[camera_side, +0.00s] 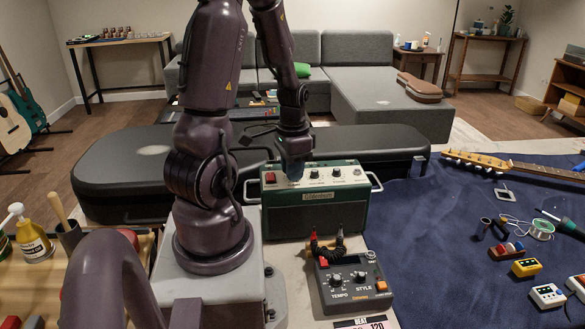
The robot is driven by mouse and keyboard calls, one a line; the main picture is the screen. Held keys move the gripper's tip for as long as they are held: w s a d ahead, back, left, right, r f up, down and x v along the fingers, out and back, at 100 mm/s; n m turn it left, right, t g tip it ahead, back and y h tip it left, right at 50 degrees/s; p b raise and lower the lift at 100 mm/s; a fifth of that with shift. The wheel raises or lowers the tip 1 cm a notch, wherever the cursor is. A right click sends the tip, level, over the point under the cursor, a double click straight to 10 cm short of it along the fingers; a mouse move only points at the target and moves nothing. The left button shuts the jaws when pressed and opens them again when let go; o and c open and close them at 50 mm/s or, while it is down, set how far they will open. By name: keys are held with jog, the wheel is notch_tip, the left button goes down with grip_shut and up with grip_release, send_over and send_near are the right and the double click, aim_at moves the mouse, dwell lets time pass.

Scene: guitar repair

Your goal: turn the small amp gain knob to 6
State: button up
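The small green amp (318,219) stands upright on the work surface with its control panel toward the camera. A red switch (270,178) is at the panel's left end, and dark knobs, one of them the knob just right of my gripper (314,174), run along it. My gripper (295,172) points down at the panel's left part, between the red switch and that knob. The fingers cover whatever knob is there, and the gain knob's setting cannot be read. I cannot tell if the fingers touch a knob or how far apart they are.
A dark tempo and style box (352,287) with red and black clips on top stands in front of the amp. A black case (390,146) lies behind the amp. A blue mat (440,240) with a guitar neck (520,165) and small parts is at right.

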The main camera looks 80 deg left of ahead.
jog(key=o, duration=0.4)
jog(key=shift+r, duration=0.1)
notch_tip(320, 180, up, 13)
jog(key=shift+f, duration=0.1)
dwell(0.7)
jog(key=w+d+r+m+t, duration=0.1)
jog(key=d+r+t, duration=0.1)
jog(key=d, duration=0.5)
jog(key=w+d+r+m+t, duration=0.1)
jog(key=d+r, duration=0.1)
jog(key=d, duration=0.6)
jog(key=w+d+r+m+t, duration=0.1)
jog(key=w+d+r+t, duration=0.1)
jog(key=d, duration=0.5)
jog(key=shift+w+d+r+t, duration=0.1)
jog(key=shift+d+r+t, duration=0.2)
jog(key=shift+r, duration=0.15)
